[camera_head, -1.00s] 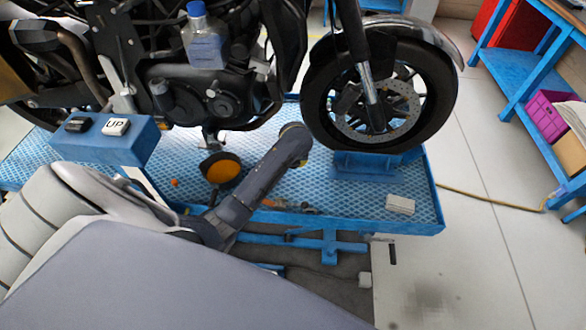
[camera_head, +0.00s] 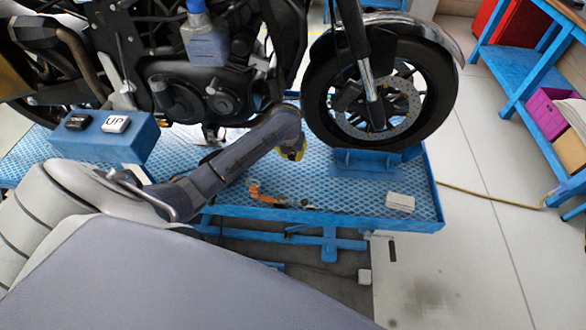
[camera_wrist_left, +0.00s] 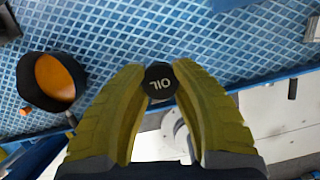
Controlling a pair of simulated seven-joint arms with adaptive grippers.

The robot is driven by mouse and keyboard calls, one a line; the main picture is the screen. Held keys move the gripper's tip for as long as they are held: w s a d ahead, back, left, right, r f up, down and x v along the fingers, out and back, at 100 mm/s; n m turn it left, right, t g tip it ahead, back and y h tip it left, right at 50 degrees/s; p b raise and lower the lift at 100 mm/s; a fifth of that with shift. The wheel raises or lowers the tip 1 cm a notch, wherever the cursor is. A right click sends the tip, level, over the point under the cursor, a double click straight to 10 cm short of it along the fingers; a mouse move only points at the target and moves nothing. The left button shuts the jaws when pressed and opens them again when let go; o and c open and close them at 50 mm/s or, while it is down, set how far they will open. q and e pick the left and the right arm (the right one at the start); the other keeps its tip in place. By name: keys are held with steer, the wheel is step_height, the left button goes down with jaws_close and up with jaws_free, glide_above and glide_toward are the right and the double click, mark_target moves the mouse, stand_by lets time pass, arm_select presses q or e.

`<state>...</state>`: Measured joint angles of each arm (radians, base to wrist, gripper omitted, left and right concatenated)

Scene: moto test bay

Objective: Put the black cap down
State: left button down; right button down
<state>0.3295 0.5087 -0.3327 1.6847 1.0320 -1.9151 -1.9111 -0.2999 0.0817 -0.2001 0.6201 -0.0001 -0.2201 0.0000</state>
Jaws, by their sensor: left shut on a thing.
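The black cap (camera_wrist_left: 160,83) is a small round cap with "OIL" in white on its top. In the left wrist view it sits between the tips of the yellow fingers of my left gripper (camera_wrist_left: 158,90), which is shut on it. In the head view my left gripper (camera_head: 292,150) is over the blue lift platform (camera_head: 350,195), left of the front wheel; the cap is not discernible there. I cannot tell how high the cap is above the platform. My right gripper is in neither view.
A black bowl-like pan with an orange inside (camera_wrist_left: 55,78) lies on the platform, hidden in the head view. An orange-ended tool (camera_head: 265,195) and a white box (camera_head: 400,202) lie near the front edge. The motorcycle's front wheel (camera_head: 380,95) stands behind. Bare platform lies between.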

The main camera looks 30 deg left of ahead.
mark_target(294, 185)
arm_select(q)
step_height(294, 185, down, 20)
steer(key=shift+d+r, duration=0.1)
stand_by(0.6)
steer(key=c, duration=1.1)
jaws_free()
steer(key=shift+v, duration=6)
